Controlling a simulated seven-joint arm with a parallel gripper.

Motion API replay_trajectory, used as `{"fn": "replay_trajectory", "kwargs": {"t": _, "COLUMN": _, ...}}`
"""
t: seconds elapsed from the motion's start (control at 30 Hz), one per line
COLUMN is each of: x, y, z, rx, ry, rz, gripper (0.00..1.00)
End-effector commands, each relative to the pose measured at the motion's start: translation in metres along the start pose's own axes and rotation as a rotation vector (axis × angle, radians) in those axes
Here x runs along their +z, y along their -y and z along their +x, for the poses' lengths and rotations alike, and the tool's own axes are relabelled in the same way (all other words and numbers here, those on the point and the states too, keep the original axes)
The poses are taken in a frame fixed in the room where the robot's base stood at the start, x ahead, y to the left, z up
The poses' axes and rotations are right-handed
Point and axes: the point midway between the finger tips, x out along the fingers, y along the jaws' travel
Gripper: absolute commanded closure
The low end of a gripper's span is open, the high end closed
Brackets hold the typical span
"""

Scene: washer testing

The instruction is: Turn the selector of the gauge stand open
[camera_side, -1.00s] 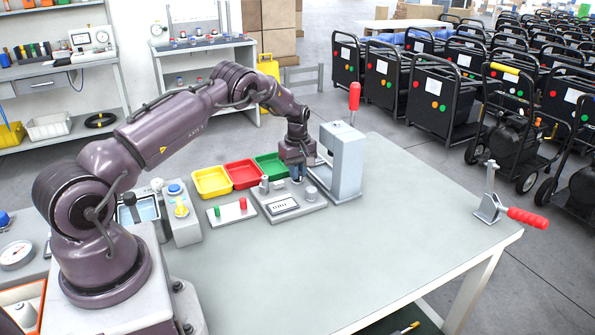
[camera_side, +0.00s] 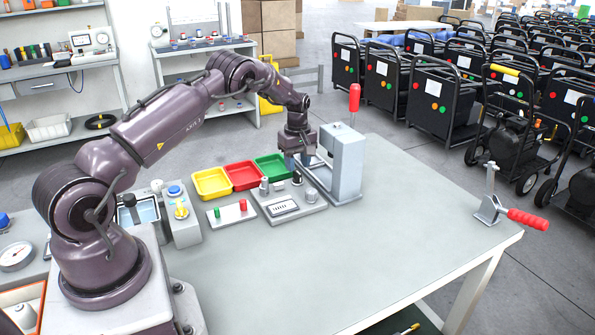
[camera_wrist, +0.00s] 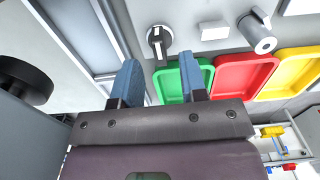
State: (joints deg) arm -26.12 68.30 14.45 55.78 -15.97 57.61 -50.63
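The gauge stand (camera_side: 304,211) is a grey plate with a display panel and knobs, in front of the coloured trays. My gripper (camera_side: 304,160) is above and behind the stand, clear of the selector. In the wrist view its blue fingers (camera_wrist: 163,78) are apart with nothing between them, and the selector lies beyond their tips.
A grey press (camera_side: 346,165) with a red handle stands close to the right of my gripper. Green (camera_side: 273,166), red (camera_side: 243,174) and yellow (camera_side: 212,182) trays lie to the left. A plate with green and red buttons (camera_side: 230,211) is nearby. The front table is clear.

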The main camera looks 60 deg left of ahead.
Motion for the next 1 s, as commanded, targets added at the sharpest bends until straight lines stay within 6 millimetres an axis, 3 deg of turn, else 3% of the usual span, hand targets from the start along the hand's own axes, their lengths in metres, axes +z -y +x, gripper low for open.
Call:
{"fn": "replay_trajectory", "kwargs": {"t": 0.2, "x": 0.000, "y": 0.000, "z": -0.052, "rx": 0.002, "ry": -0.002, "rz": 0.000, "gripper": 0.61}}
{"fn": "replay_trajectory", "kwargs": {"t": 0.4, "x": 0.000, "y": 0.000, "z": -0.084, "rx": 0.001, "ry": -0.001, "rz": -0.001, "gripper": 0.61}}
{"fn": "replay_trajectory", "kwargs": {"t": 0.6, "x": 0.000, "y": 0.000, "z": -0.096, "rx": 0.000, "ry": 0.000, "rz": -0.001, "gripper": 0.61}}
{"fn": "replay_trajectory", "kwargs": {"t": 1.0, "x": 0.000, "y": 0.000, "z": -0.096, "rx": 0.000, "ry": 0.000, "rz": 0.000, "gripper": 0.61}}
